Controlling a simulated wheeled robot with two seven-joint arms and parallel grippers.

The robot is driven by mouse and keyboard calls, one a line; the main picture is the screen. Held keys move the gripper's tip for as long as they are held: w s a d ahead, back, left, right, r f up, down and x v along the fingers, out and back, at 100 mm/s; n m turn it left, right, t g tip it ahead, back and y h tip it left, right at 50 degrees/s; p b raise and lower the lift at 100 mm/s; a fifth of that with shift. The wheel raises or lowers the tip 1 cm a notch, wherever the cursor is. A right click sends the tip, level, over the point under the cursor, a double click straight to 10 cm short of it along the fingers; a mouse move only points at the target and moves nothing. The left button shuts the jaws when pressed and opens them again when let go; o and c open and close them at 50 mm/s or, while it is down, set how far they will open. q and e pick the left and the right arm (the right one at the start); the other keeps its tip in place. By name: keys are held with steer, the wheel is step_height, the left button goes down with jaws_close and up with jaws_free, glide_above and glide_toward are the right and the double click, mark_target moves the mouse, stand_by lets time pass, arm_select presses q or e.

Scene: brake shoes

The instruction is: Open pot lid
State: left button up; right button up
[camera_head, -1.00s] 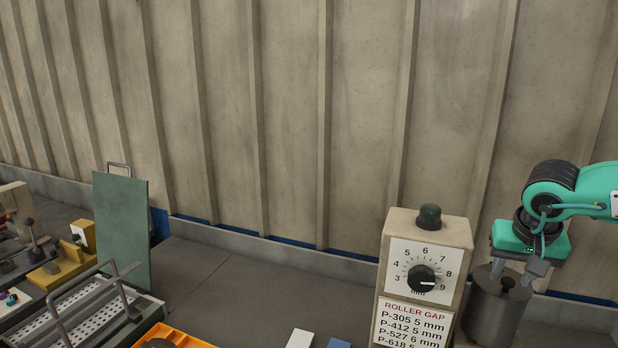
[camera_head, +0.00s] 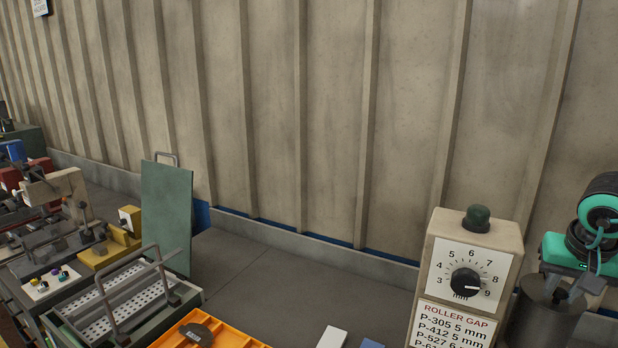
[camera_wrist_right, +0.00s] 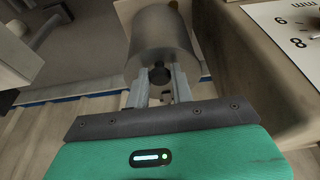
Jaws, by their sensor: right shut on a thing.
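The pot is a grey metal cylinder (camera_head: 541,322) at the right edge of the head view, with a flat lid (camera_head: 535,287) and a small dark knob on top. My right gripper (camera_head: 567,290) reaches down over the lid from the right. In the right wrist view, the pot (camera_wrist_right: 162,38) lies just beyond the fingers, and the dark knob (camera_wrist_right: 160,72) is between the fingertips (camera_wrist_right: 160,78). The gripper is shut on the knob. I cannot tell whether the lid is apart from the pot. My left gripper is not in view.
A roller gap box (camera_head: 468,255) with a dial stands close to the pot's left. An orange tray (camera_head: 235,335), a perforated basket tray (camera_head: 115,305) and a green upright plate (camera_head: 167,215) are further left. The bench's back middle (camera_head: 290,270) is clear.

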steer(key=shift+w+d+r+p, duration=0.15)
steer(key=shift+w+r+p, duration=0.15)
steer(key=shift+r, duration=0.35)
steer(key=shift+w+d+r+p, duration=0.1)
steer(key=shift+w+r+p, duration=0.1)
steer(key=shift+r+p, duration=0.35)
steer(key=shift+r, duration=0.15)
steer(key=shift+w+d+r+p, duration=0.15)
steer(key=shift+w+r+p, duration=0.15)
steer(key=shift+r, duration=0.2)
steer(key=shift+w+d+r+p, duration=0.2)
steer(key=shift+w+r+p, duration=0.1)
steer(key=shift+r, duration=0.15)
steer(key=shift+w+d+r, duration=0.15)
steer(key=shift+w+r, duration=0.1)
steer(key=shift+r, duration=0.1)
steer(key=shift+w+d+r+p, duration=0.25)
steer(key=shift+w+r+p, duration=0.1)
steer(key=shift+w+p, duration=0.15)
